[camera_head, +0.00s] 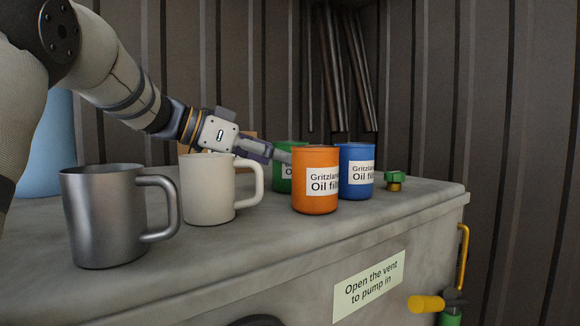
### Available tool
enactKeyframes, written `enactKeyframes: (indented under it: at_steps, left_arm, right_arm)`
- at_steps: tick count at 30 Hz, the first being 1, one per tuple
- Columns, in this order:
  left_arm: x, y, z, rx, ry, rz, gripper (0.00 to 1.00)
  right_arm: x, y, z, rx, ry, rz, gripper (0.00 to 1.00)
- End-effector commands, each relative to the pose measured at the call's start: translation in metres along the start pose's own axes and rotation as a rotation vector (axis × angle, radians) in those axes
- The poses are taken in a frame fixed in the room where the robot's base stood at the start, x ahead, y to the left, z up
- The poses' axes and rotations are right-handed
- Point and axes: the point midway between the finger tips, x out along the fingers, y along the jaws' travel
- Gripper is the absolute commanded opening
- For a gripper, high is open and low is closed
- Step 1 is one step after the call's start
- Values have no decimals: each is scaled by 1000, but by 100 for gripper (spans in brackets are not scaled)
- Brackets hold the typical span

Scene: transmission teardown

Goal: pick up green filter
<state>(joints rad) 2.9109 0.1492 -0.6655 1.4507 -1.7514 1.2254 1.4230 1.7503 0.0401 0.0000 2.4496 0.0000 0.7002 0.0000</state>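The green filter (281,182) is a green can with a white label, standing on the grey cabinet top behind the orange filter, which hides its right part. My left gripper (283,155) comes in from the left above the cream mug, and its fingers point right at the upper part of the green filter. The fingertips overlap the can's rim in the picture. I cannot tell whether they touch it or how far apart they are. My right gripper is not in view.
An orange filter (315,201) and a blue filter (356,185) stand close to the green one. A cream mug (208,191) and a grey metal mug (104,221) stand at the left. A green knob (394,179) is near the right edge. The cabinet top (270,225) is clear in front.

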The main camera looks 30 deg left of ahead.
Motion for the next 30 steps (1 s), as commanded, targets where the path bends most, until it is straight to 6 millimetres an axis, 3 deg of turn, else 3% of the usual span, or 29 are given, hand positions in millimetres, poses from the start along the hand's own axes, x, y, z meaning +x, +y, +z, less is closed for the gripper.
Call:
enactKeyframes:
  at_steps: [3, 6, 13, 21, 23, 30]
  left_arm:
    - [24, 1, 2, -1, -1, 2, 81]
    - [36, 1, 2, 0, 0, 1, 81]
    - [39, 1, 1, 0, 1, 0, 81]
    - [39, 1, 1, 0, 0, 1, 20]
    - [39, 1, 0, 1, 2, 0, 9]
    - [39, 2, -1, 1, 1, 1, 9]
  right_arm:
    - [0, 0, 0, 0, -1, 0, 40]
    - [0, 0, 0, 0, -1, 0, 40]
    - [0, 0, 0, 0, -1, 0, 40]
    - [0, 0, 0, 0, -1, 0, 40]
    - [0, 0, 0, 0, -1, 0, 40]
    - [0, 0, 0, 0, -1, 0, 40]
